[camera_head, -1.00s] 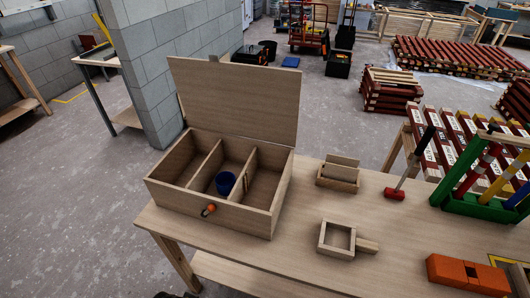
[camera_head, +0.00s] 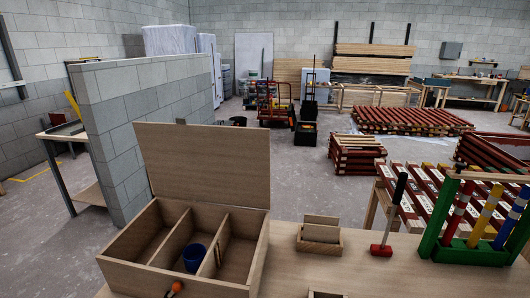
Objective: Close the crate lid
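The wooden crate (camera_head: 254,262) sits on the workbench at the lower left, and its front is cut by the bottom edge of the head view. Its lid (camera_head: 204,163) stands up at the back, leaning slightly backward, so the crate is open. Two dividers split the inside into three compartments. A blue cup (camera_head: 194,257) stands in the middle compartment. An orange ball-shaped knob (camera_head: 177,287) shows at the crate's front. Neither of my grippers is in view.
On the wooden workbench (camera_head: 385,272), a small wooden holder (camera_head: 320,240) stands right of the crate. Farther right are a red-headed mallet (camera_head: 381,250) and a green rack (camera_head: 458,254) with coloured bars. A block wall (camera_head: 150,110) rises behind the crate. Bench space between crate and rack is partly clear.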

